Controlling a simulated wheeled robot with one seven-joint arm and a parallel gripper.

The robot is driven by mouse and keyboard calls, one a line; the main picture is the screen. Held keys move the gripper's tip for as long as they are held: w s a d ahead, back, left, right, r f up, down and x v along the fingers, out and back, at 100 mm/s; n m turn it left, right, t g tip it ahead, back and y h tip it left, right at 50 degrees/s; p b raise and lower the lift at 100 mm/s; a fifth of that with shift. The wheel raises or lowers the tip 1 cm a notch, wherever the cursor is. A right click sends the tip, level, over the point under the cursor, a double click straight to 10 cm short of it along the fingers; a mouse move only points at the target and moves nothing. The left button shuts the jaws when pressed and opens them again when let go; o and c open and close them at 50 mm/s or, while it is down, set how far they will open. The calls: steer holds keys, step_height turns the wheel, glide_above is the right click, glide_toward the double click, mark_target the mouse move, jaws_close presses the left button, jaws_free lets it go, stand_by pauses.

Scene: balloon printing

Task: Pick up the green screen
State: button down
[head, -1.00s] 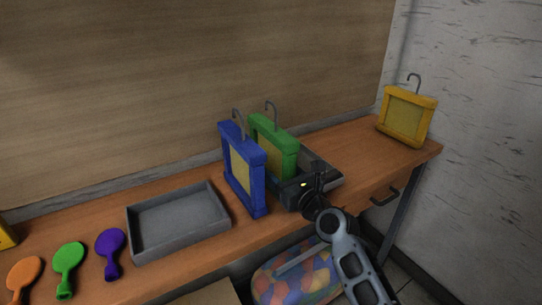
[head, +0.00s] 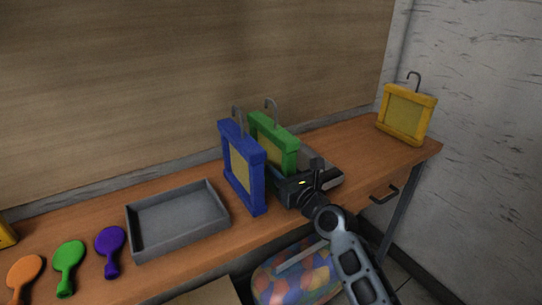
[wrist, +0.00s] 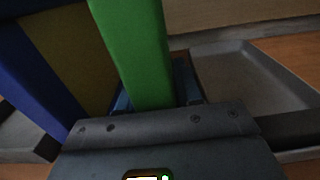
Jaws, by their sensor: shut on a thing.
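The green screen (head: 281,141) is a green frame with a yellowish panel and a grey hook on top. It stands upright on the table behind and to the right of the blue screen (head: 242,169). My gripper (head: 289,182) reaches in from the front and is shut on the green screen's near edge. In the wrist view the green frame (wrist: 138,50) rises between my fingers, with the blue screen (wrist: 32,75) close on the left. The fingertips are mostly hidden.
A grey tray (wrist: 257,80) lies just right of the green screen. Another grey tray (head: 135,241) is to the left, beside purple, green and orange balloons. A yellow screen (head: 405,114) stands at the table's right end. The blue screen leaves little room on the left.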

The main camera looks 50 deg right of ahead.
step_height(320, 180, up, 5)
steer(key=shift+f+p, duration=0.15)
steer(key=shift+p, duration=1.05)
steer(key=s+d+r+b, duration=0.1)
steer(key=s+d+r, duration=0.1)
steer(key=d, duration=0.3)
steer(key=s+d+r, duration=0.2)
steer(key=d+r, duration=0.2)
steer(key=d, duration=0.1)
steer(key=shift+s+d+r+b, duration=0.2)
steer(key=shift+s+d+b, duration=0.05)
steer(key=shift+d+b, duration=0.15)
